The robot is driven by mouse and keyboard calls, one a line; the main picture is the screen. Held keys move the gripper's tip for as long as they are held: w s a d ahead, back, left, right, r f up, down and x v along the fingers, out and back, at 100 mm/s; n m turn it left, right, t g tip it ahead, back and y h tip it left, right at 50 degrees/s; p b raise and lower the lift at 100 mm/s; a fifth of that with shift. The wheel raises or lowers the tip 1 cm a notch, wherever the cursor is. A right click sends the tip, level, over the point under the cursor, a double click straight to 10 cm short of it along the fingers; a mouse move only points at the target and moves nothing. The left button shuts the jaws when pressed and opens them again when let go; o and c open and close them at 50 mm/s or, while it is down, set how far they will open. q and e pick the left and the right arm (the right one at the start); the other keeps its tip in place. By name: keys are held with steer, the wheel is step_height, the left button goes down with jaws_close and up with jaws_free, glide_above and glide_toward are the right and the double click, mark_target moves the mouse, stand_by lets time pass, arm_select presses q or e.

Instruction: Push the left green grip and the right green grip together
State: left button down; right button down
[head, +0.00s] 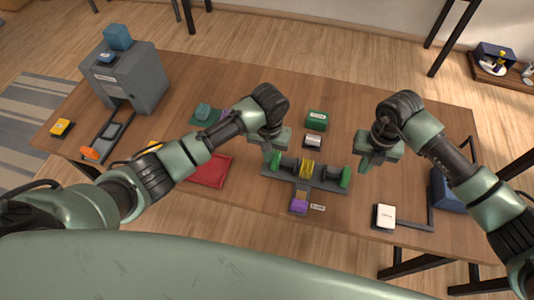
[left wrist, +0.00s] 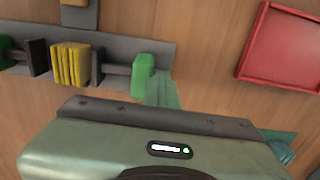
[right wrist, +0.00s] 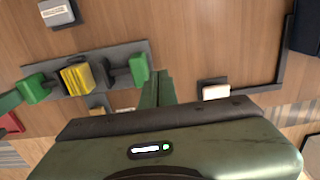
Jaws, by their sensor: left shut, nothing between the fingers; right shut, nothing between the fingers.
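Gaps with dark rods separate each grip from the bundle. My left gripper (head: 267,153) is shut and empty at the outer side of the left grip; the left wrist view shows its fingers (left wrist: 160,92) close beside that grip (left wrist: 143,76). My right gripper (head: 364,167) is shut and empty, just outside the right grip (right wrist: 139,70). I cannot tell whether either gripper touches its grip.
A purple-ended part (head: 299,206) sticks out of the fixture toward the front. A white-topped pad (head: 384,216) is at front right.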

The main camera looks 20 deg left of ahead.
arm_select(q)
steer(key=shift+d, duration=0.6)
arm_select(e)
steer(key=shift+f, duration=2.8)
